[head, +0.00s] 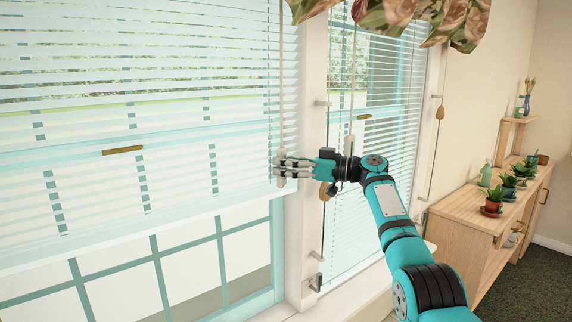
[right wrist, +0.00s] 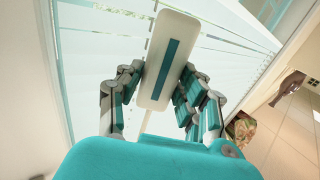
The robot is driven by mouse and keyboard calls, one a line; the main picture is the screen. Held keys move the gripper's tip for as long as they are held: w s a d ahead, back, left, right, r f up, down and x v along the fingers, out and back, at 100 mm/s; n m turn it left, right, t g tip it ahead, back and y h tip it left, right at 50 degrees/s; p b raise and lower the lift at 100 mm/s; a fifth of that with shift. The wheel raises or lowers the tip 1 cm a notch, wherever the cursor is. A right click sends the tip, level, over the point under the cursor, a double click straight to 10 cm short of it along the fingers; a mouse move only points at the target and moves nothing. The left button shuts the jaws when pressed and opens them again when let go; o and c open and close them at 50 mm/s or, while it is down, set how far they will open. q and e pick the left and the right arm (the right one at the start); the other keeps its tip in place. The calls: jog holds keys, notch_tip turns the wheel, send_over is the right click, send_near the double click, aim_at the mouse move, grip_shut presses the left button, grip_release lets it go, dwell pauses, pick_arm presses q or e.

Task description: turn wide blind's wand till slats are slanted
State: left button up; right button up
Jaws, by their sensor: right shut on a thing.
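The wide blind (head: 130,75) hangs over the big window at the left of the head view. Its pale slats show narrow gaps with the outdoors visible through them; their exact tilt is hard to tell. Its wand (head: 282,100) hangs upright at the blind's right edge. My right gripper (head: 281,171) is shut around the wand's lower end. In the right wrist view the wand's white grip (right wrist: 154,85), with a teal stripe, lies between the fingers of my right gripper (right wrist: 160,95). My left gripper is in neither view.
A narrow blind (head: 385,130) with its own wand hangs just right of my gripper. Cords with wooden tassels (head: 440,112) hang nearby. A floral valance (head: 450,22) is above. A wooden cabinet (head: 465,218) with potted plants stands at the right.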

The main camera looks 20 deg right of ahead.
jog(key=o, duration=1.2)
jog(key=shift+c, duration=0.2)
jog(key=v, duration=1.2)
